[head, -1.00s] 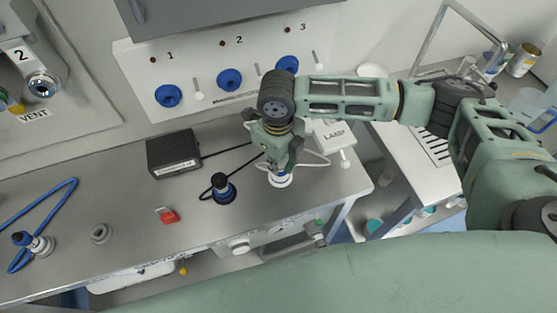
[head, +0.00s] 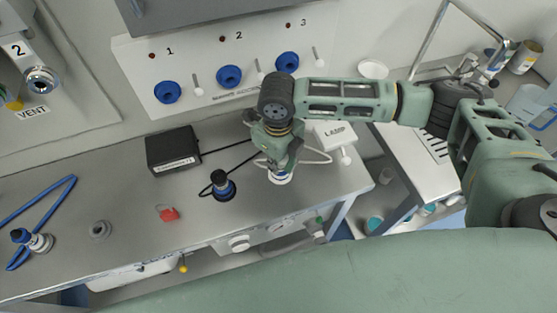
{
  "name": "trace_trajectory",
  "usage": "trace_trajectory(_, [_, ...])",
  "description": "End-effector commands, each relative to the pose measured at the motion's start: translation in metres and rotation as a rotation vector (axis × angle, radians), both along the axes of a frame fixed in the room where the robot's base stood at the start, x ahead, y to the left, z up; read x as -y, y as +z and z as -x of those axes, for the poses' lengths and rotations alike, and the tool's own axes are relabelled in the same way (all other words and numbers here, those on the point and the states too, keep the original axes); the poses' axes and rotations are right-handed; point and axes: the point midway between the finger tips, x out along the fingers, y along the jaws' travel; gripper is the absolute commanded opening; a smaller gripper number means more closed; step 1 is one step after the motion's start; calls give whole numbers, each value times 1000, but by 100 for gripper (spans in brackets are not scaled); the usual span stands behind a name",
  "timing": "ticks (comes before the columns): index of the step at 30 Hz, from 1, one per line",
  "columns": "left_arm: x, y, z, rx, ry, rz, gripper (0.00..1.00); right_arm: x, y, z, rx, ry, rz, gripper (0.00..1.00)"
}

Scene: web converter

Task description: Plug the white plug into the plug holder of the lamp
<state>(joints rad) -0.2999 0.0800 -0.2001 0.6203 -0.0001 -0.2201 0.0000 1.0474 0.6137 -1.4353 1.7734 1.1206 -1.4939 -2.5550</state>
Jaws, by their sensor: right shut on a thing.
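My right gripper (head: 279,166) is over the right part of the steel bench, pointing down. It is shut on the white plug (head: 281,178), whose white lower end shows just below the fingers. The fingers hide most of the plug, and I cannot tell whether it sits in a holder or is just above the bench. The white lamp box (head: 334,132), marked LAMP, stands to the right of the gripper. A white cable (head: 318,157) runs between the box and the gripper. My left gripper is not in view.
A black plug (head: 221,186) stands left of the gripper, with a black box (head: 172,152) behind it. A red object (head: 169,214), an empty grey socket (head: 100,230) and a blue-topped plug (head: 28,238) are farther left. The wall panel (head: 205,92) has blue sockets.

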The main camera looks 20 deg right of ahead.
Motion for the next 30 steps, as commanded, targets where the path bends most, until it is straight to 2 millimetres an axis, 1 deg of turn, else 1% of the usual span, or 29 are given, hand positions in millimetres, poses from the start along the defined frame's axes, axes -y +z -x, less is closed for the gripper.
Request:
trace_trajectory(7, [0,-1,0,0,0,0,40,0,-5,0,0,0,0,0])
trace_trajectory(13, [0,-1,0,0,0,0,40,0,-5,0,0,0,0,0])
trace_trajectory(14, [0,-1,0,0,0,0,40,0,-5,0,0,0,0,20])
trace_trajectory(22, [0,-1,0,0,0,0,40,0,-5,0,0,0,0,44])
trace_trajectory(30, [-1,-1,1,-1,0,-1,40,0,-4,0,0,0,0,44])
